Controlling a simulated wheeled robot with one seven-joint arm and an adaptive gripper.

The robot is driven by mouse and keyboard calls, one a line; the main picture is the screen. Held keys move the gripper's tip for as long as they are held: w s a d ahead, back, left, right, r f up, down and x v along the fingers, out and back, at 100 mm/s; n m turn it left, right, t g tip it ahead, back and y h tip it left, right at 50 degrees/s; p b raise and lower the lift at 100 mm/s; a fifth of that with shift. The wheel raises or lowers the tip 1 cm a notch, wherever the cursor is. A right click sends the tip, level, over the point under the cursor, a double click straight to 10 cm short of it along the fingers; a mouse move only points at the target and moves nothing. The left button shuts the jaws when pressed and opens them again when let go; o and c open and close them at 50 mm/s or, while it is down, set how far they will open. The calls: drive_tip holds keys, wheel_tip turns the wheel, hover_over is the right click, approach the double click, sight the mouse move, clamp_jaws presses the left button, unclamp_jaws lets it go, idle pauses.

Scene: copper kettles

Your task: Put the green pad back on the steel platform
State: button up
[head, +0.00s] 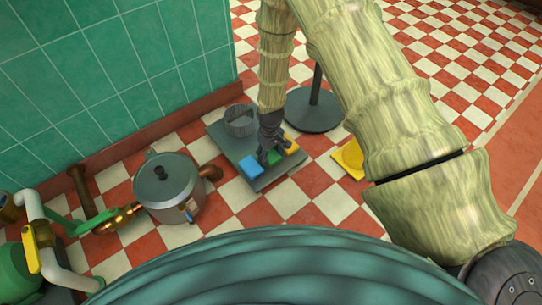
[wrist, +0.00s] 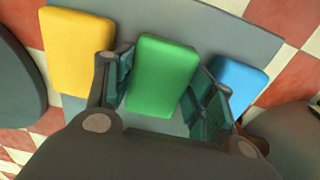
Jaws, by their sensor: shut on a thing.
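The green pad (head: 274,157) is between the fingers of my gripper (head: 269,150), over the steel platform (head: 230,147), a flat grey slab on the tiled floor. In the wrist view the green pad (wrist: 163,75) sits upright between both fingers (wrist: 164,72), which are shut on it. A yellow pad (wrist: 78,55) lies to its left and a blue pad (wrist: 238,82) to its right there. In the head view the blue pad (head: 251,167) is at the platform's near left and the yellow pad (head: 291,143) at the right. I cannot tell whether the green pad touches the platform.
A grey ribbed cup (head: 240,121) stands on the platform's back corner. A steel kettle (head: 168,187) stands to the left with piping beside it. A dark round stand base (head: 315,112) is behind, and a yellow plate (head: 351,157) lies to the right.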

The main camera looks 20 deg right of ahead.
sight(271, 154)
drive_tip(key=shift+f, duration=0.1)
drive_tip(key=o, duration=0.7)
wheel_tip(271, 154, up, 12)
drive_tip(key=p, duration=0.6)
drive_tip(key=shift+p, duration=0.4)
drive_tip(key=s+d+f+m, duration=0.1)
drive_tip(key=s+f, duration=0.2)
drive_tip(key=s, duration=0.5)
drive_tip(key=s+f+m, duration=0.1)
drive_tip(key=s+f, duration=0.3)
drive_tip(key=s, duration=1)
drive_tip(key=s+d+m, duration=0.1)
drive_tip(key=s, duration=0.6)
drive_tip(key=s+d+r+m, duration=0.1)
drive_tip(key=s, duration=0.6)
drive_tip(key=shift+d+r, duration=0.1)
drive_tip(key=shift+d, duration=0.1)
